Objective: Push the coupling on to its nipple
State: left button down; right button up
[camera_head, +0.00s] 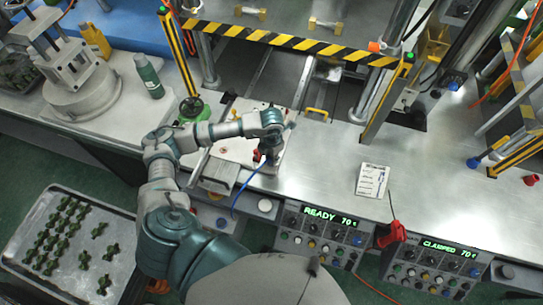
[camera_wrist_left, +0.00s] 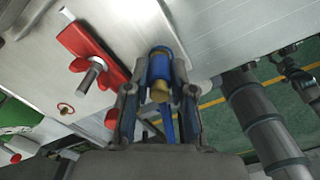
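My left gripper (camera_head: 268,158) is above the pale plate at the press, and its fingers also show in the left wrist view (camera_wrist_left: 158,85). They are closed around a blue coupling (camera_wrist_left: 160,65) with a brass-coloured end facing the camera. A blue hose (camera_head: 240,192) hangs from the gripper toward the console, and part of it shows behind the brass end. I cannot pick out the nipple for certain or tell whether the coupling touches it. My right gripper is not in view.
A red clamp with a metal stud (camera_wrist_left: 92,75) is on the plate (camera_head: 224,149) beside the gripper. A yellow-black barrier (camera_head: 290,42) crosses behind. A tray (camera_head: 25,235) of green parts is lower left. A white card (camera_head: 372,181) lies on the mostly clear bench to the right.

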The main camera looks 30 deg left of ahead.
pick_arm(q)
jog(key=shift+d, duration=0.1)
jog(key=c, duration=0.9)
grip_release()
notch_tip(320, 180, up, 12)
jog(key=shift+f, duration=0.1)
